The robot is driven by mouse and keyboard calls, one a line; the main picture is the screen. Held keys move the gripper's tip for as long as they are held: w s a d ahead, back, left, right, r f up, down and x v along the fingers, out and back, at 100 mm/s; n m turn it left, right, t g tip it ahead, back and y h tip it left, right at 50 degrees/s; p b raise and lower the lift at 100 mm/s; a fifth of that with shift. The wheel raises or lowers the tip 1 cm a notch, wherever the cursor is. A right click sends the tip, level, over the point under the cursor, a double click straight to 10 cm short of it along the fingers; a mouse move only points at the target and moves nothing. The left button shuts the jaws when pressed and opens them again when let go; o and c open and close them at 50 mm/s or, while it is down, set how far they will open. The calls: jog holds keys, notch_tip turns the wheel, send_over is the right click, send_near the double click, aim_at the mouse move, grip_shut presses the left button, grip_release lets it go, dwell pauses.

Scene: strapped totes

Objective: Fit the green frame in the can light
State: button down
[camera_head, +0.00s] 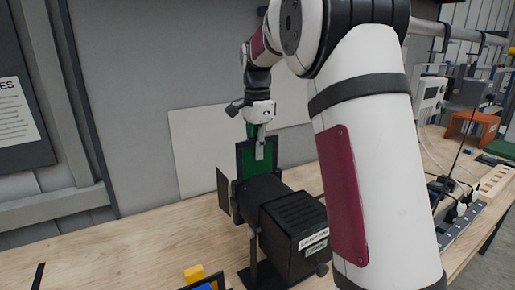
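The can light (295,235) is a black boxy lamp with a labelled back, standing on the wooden bench in the middle of the view. A flap (224,191) sticks out at its front left. The green frame (246,161), a green sheet with a dark border, stands upright at the far end of the light. Its lower part is hidden behind the light, so I cannot tell how deep it sits. My gripper (260,148) points down at the frame's top edge and appears shut on it. One pale finger overlaps the green sheet; the other is mostly hidden.
Yellow and blue pieces (194,273) lie at the bench's front edge. A pale panel (200,150) leans on the grey wall behind the light. Power strips (458,222) and equipment fill the right side. The bench left of the light is mostly clear.

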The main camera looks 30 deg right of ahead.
aim_at(258, 164)
jog(key=shift+f+b, duration=0.4)
jog(key=shift+f, duration=1.8)
jog(key=c, duration=1.7)
grip_release()
jog(key=shift+f, duration=0.1)
